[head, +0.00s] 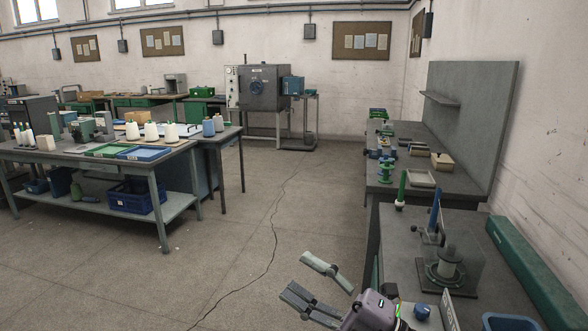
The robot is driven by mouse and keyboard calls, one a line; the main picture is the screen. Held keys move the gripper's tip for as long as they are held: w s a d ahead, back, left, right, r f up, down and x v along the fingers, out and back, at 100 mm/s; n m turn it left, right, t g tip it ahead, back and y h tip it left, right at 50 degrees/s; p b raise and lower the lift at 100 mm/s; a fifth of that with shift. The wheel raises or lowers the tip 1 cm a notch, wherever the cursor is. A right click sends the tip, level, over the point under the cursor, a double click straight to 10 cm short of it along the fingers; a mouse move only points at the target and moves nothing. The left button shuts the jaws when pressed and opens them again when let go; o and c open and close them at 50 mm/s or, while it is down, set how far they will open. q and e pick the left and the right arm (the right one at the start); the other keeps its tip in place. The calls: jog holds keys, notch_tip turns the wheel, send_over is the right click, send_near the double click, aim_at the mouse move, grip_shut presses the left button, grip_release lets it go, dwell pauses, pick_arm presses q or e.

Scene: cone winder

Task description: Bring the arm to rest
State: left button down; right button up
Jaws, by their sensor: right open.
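My right gripper (296,276) reaches in at the bottom middle, with its two fingers spread apart and nothing between them. It is over the open floor, left of the near right bench (395,262). My left gripper is not in view. The winder-like device (447,262), a grey spindle on a base plate with a clear cover around it, stands on that bench, right of the gripper. A blue upright rod (434,212) stands just behind it.
A green rod on a white base (400,192) stands at the bench's far end. A blue tray (510,322) is at the bottom right. A table (62,157) with white yarn cones (151,131) stands left. The floor (235,225) between is clear.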

jog(key=w+d+f+m+t+h, duration=0.3)
jog(key=d+f+m+t+h, duration=0.2)
jog(key=d+m+t+h, duration=0.85)
jog(key=s+d+f+m+g+h, duration=0.2)
jog(key=f+m+g+h, duration=0.1)
jog(key=f+m+g, duration=0.3)
jog(key=s+d+f+m+g+h, duration=0.3)
jog(key=f+m+g, duration=0.15)
jog(key=f, duration=0.35)
jog(key=s+f+m+g, duration=0.1)
jog(key=s+f+g, duration=0.4)
jog(key=s+f, duration=0.45)
jog(key=s+f+m+g, duration=0.1)
jog(key=s+f+g, duration=0.45)
jog(key=s, duration=0.75)
notch_tip(320, 180, down, 25)
jog(key=s+d+f+g, duration=0.2)
jog(key=s+d+f, duration=0.1)
jog(key=s+f, duration=1.4)
jog(key=shift+s, duration=0.25)
jog(key=shift+f, duration=0.1)
